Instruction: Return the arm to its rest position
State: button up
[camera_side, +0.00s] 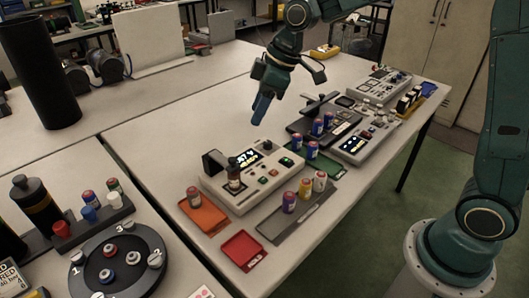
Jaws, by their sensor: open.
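My gripper (262,107) hangs in the air over the middle of the work table, fingers pointing down. It is open and I see nothing between its fingers. It is above and behind a white instrument (282,176) with a lit display and green buttons. The rest position itself is not marked in view.
Several cans stand on a grey tray (272,229) in front. An orange tray (206,221) holds one can; a red tray (242,248) is empty. More instruments (352,148) stand to the right. A numbered round carousel (100,285) and black cylinder (40,70) are at left.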

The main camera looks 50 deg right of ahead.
jog(key=s+d+r+m+h, duration=0.1)
jog(key=s+d+m, duration=0.1)
jog(key=s, duration=0.7)
jog(key=s+d+r+m+t+h, duration=0.1)
jog(key=s+d+r+m, duration=0.1)
jog(key=s, duration=0.7)
jog(key=s+d+r+m+t+h, duration=0.1)
jog(key=s+d+m, duration=0.3)
jog(key=s, duration=0.5)
jog(key=shift+r+m, duration=0.4)
jog(key=shift+r, duration=0.15)
jog(key=shift+w, duration=0.1)
